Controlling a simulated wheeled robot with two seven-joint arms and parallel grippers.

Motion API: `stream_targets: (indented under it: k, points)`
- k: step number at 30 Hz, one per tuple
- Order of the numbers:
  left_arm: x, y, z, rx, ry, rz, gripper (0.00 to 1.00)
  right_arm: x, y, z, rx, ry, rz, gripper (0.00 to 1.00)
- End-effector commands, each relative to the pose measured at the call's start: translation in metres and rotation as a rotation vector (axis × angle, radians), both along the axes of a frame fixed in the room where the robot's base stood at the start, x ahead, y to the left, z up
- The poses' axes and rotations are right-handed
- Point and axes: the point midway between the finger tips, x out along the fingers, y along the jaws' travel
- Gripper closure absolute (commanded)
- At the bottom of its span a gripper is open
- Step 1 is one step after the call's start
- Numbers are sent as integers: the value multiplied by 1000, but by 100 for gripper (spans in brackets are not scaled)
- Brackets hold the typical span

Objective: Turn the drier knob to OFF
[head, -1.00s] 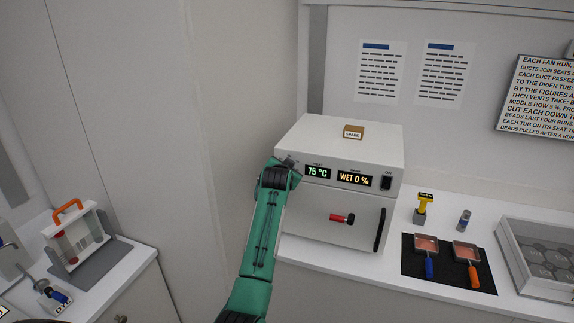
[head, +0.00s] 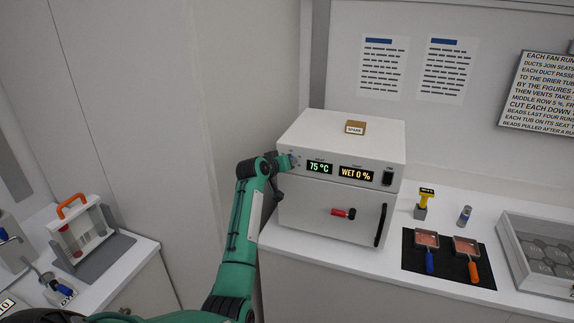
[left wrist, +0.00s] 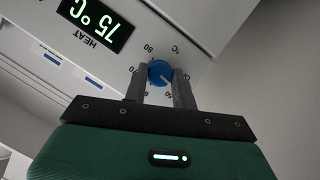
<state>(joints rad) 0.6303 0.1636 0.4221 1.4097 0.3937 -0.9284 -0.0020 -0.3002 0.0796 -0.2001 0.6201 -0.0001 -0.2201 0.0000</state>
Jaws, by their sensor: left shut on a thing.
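The drier (head: 340,170) is a white box on the counter with displays reading 75 °C (head: 319,167) and WET 0 % (head: 356,173). Its blue knob (left wrist: 160,72) shows in the left wrist view, beside the HEAT display, with figures around it and a pale pointer line. My left gripper (left wrist: 160,82) is shut on the knob, one finger on each side. In the head view the left gripper (head: 289,161) is at the left end of the drier's front panel. The wording for OFF is not readable. My right gripper is not in view.
The drier door has a red-handled latch (head: 344,213) and a black handle (head: 381,225). A block marked SPARE (head: 356,128) sits on top. Right of the drier are a black mat (head: 450,262) with two pans and a grey tray (head: 540,262). An orange-handled rack (head: 78,232) stands at left.

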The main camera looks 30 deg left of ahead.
Motion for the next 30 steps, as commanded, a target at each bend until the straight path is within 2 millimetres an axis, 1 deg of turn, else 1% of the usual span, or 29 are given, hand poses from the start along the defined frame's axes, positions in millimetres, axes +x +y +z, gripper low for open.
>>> stream_targets:
  k: [1,15,22,30]
  points:
    - [0,0,-6,-44,-3,-2,96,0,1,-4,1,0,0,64]
    - [-1,2,-9,-443,-99,-1,96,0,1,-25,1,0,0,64]
    - [-1,2,-9,-567,-128,-2,96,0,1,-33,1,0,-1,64]
    - [-1,2,-8,-634,-144,-1,96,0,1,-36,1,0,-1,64]
